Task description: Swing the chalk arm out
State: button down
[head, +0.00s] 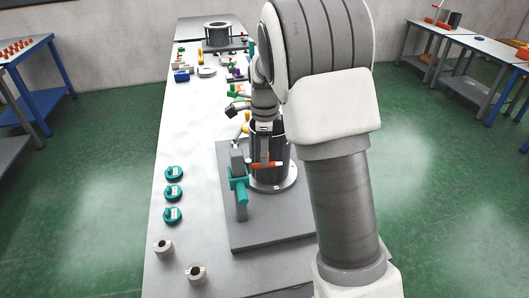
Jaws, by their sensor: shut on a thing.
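A dark grey flanged cylinder (270,174) stands upright on a grey plate (270,232) on the long table. A teal bracket (239,184) stands at its left, and an orange bar (263,165) crosses its front. A yellow-ended piece (246,122) shows at the upper left of the cylinder. My gripper (264,128) points down at the cylinder's top and is shut on a small pale piece, apparently the chalk arm. The gripper and my arm hide most of that piece and its hinge. How far it is swung cannot be told.
Small coloured parts and another flanged cylinder (218,34) stand farther back. The table's left middle is clear. My arm covers the right side.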

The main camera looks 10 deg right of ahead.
jog(key=c, duration=0.6)
grip_release()
jog(key=shift+c, duration=0.2)
notch_tip(320, 180, up, 18)
jog(key=shift+f+p, duration=0.25)
jog(key=shift+p, duration=0.05)
jog(key=shift+s, duration=0.1)
jog(key=s+f+n+t, duration=0.2)
jog(key=s+n+t, duration=0.3)
jog(key=s+n, duration=1.6)
jog(key=s, duration=0.6)
jog(key=shift+s+a+f+t, duration=0.15)
jog(key=shift+s+f+t, duration=0.15)
jog(key=shift+f, duration=0.05)
